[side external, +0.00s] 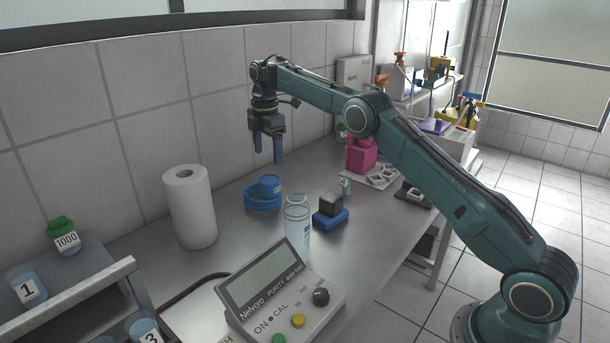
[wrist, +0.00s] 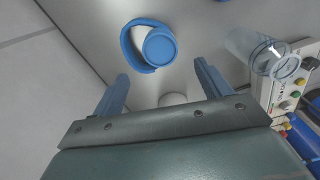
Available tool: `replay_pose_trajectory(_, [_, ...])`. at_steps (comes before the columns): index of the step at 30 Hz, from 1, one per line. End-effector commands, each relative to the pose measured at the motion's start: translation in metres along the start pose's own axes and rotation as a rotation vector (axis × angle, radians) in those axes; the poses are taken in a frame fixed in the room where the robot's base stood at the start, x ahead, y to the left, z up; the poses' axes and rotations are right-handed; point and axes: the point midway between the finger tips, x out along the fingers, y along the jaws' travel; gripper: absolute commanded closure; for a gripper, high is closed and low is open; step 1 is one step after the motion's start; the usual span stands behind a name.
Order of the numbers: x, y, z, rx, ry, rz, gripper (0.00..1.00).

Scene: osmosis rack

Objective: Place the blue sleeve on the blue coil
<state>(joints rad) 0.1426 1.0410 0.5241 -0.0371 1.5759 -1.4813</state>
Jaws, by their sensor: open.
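The blue coil (side external: 262,205) lies on the bench as a low curved band, and it also shows in the wrist view (wrist: 127,50). A short blue cylinder, which looks like the blue sleeve (side external: 270,185), stands upright at the coil's right side. From above the sleeve (wrist: 159,46) appears as a round blue top overlapping the coil's right part; I cannot tell whether it rests on the coil or beside it. My gripper (side external: 268,158) is open and empty, pointing down well above both. Its two blue fingers also show in the wrist view (wrist: 161,72).
A white paper roll (side external: 190,207) stands to the left. Clear cylindrical glassware (side external: 297,228) and a dark cube on a blue base (side external: 330,217) stand to the right. A Nelvoro meter (side external: 280,295) is in front. A magenta block (side external: 361,155) stands farther back.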

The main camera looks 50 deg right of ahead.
Motion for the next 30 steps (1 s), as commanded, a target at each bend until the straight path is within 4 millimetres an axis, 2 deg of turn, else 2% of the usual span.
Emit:
replay_pose_trajectory(13, [-0.024,0.001,0.000,0.000,0.000,0.000,0.23])
replay_pose_trajectory(30, [-0.028,0.000,0.000,0.001,0.001,-0.001,0.23])
